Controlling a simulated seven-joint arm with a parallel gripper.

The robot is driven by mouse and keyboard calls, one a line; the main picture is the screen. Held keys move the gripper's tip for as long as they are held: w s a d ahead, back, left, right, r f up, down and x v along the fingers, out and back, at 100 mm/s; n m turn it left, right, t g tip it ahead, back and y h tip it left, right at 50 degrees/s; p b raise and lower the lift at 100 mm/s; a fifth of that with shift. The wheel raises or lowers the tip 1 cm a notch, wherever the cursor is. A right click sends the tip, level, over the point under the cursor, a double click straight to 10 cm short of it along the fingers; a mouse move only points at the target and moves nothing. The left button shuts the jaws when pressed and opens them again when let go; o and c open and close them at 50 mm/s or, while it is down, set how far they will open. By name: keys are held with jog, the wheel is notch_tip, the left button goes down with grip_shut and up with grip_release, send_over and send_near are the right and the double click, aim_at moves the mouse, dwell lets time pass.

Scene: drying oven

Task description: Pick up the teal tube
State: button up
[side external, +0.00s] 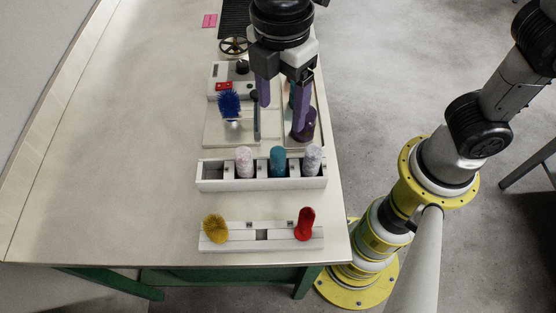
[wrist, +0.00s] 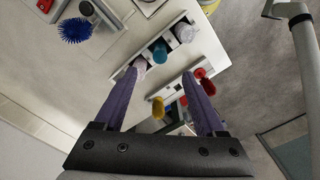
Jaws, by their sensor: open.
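The teal tube (side external: 277,161) stands upright in a slot of the white rack (side external: 262,185), between a pinkish-white tube (side external: 244,162) and a grey-white tube (side external: 312,160). Its lower part is hidden by the rack's front wall. My gripper (side external: 281,98) is open, with two purple fingers pointing down, above and behind the rack in the side view. In the wrist view the teal tube (wrist: 158,54) shows beyond the fingertips, between their lines. I see nothing between the fingers (wrist: 159,74), and they look apart from the tube.
A front rack (side external: 262,244) holds a yellow brush-like piece (side external: 215,228) and a red piece (side external: 305,224). A blue bristly brush (side external: 229,104) and a dark purple piece (side external: 304,127) stand behind the tube rack. The white rack's leftmost slot is empty. The table's left side is clear.

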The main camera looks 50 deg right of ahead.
aim_at(279, 151)
notch_tip(279, 151, down, 7)
jog(key=shift+f, duration=0.1)
jog(key=shift+a+f, duration=0.15)
jog(key=shift+f, duration=1.15)
jog(key=shift+a+f, duration=0.15)
jog(key=shift+f, duration=1.1)
grip_shut()
